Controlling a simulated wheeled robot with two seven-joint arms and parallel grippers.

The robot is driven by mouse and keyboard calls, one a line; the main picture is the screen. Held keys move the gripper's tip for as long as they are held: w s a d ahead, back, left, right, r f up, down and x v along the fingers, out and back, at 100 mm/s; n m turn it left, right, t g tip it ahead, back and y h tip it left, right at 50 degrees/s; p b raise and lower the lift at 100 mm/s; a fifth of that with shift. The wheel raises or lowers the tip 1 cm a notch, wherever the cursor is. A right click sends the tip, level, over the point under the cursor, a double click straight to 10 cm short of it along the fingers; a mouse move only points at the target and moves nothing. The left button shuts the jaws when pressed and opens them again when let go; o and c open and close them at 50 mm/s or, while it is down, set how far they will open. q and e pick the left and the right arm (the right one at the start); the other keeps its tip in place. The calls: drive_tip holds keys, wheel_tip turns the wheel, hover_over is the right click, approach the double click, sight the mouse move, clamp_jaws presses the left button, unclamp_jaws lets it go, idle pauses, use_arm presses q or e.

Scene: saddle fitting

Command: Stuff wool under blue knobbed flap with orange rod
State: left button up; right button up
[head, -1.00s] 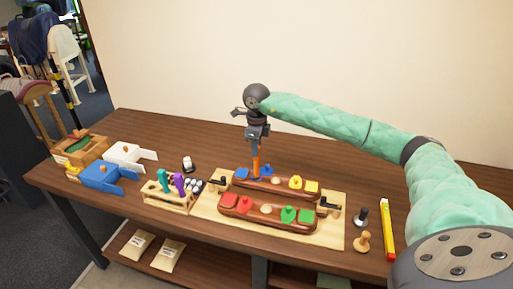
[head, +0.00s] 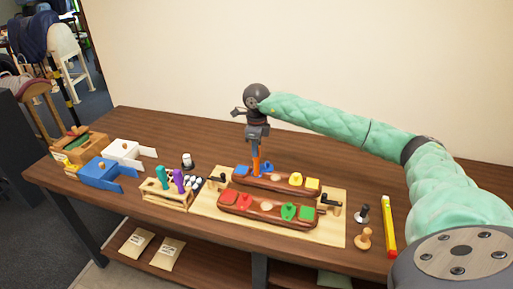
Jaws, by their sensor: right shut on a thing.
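My right gripper (head: 257,142) is shut on the orange rod (head: 257,160) and holds it upright, tip down, over the rear brown panel (head: 279,187). The rod's lower end is at the left part of that panel, between a flat blue piece (head: 241,171) and the blue knobbed flap (head: 267,168). The rod partly covers this spot, so I cannot tell whether its tip is under the flap or beside it. I cannot make out wool there. My left gripper is not in view.
A front brown panel (head: 267,208) carries red and green flaps. Both panels lie on a pale board (head: 213,217) with dark clamps. A tool rack (head: 168,193), blue box (head: 101,173) and white box (head: 124,153) stand left. A yellow-red level (head: 389,226) lies right.

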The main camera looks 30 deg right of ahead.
drive_tip(key=shift+f+b, duration=0.3)
drive_tip(key=shift+b, duration=0.15)
idle(1.5)
drive_tip(key=shift+r, duration=0.15)
drive_tip(key=shift+r+p, duration=1.1)
drive_tip(key=shift+r, duration=2.8)
